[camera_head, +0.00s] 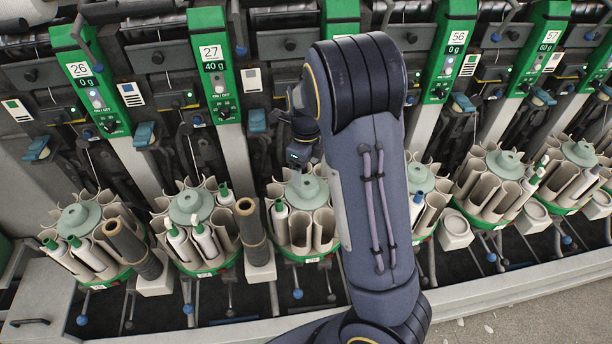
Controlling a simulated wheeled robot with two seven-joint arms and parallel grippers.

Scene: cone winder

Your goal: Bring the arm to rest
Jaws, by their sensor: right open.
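My right arm (375,190) rises from the bottom of the head view, bends at the top and covers part of the machine. My right gripper (302,153) points down just left of the arm, above a round bobbin magazine (307,192) with a pale green cap. It is small and dark here, and I see nothing held in it. Its fingertips are hard to make out, and I cannot tell how far above the magazine they are. My left gripper is not in view.
The cone winder's green panels, such as panel 27 (213,65) and panel 56 (449,50), stand in a row behind. More magazines (190,207) with tubes and bobbins line the front. Brown tubes (250,220) stand in holders beside them. Floor (540,305) shows at bottom right.

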